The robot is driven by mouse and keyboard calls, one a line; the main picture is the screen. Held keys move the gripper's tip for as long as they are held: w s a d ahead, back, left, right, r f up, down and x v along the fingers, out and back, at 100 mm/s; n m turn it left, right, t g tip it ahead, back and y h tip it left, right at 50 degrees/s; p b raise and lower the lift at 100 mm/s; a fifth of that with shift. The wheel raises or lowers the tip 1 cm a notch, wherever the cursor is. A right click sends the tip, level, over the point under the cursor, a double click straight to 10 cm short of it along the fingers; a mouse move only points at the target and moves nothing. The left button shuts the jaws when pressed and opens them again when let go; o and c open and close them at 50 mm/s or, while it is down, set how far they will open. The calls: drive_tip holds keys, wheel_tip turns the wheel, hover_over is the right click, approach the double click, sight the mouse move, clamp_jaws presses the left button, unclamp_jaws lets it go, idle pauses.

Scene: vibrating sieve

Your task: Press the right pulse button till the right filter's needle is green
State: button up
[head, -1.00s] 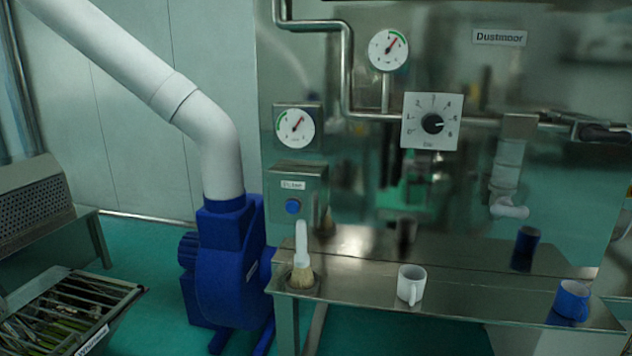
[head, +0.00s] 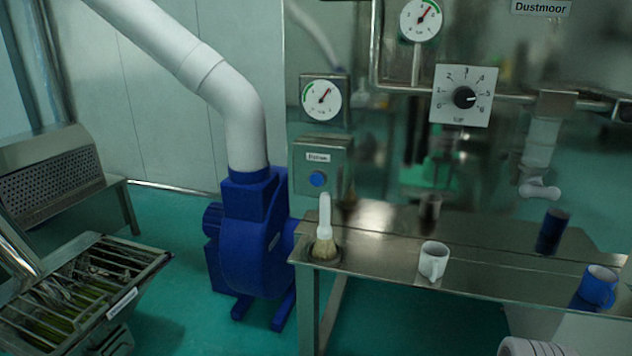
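A blue push button (head: 318,179) sits on a small steel box (head: 335,157) with a white label, fixed to the machine's front at the middle. I cannot tell which filter each serves. Only one button shows. My gripper is not in view.
A steel shelf (head: 390,252) below holds a brush (head: 325,235), a white mug (head: 433,262) and a blue mug (head: 598,287). A numbered dial (head: 464,97) is on the panel. A blue blower (head: 255,245) with a white duct stands left, beside a grated bin (head: 75,290).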

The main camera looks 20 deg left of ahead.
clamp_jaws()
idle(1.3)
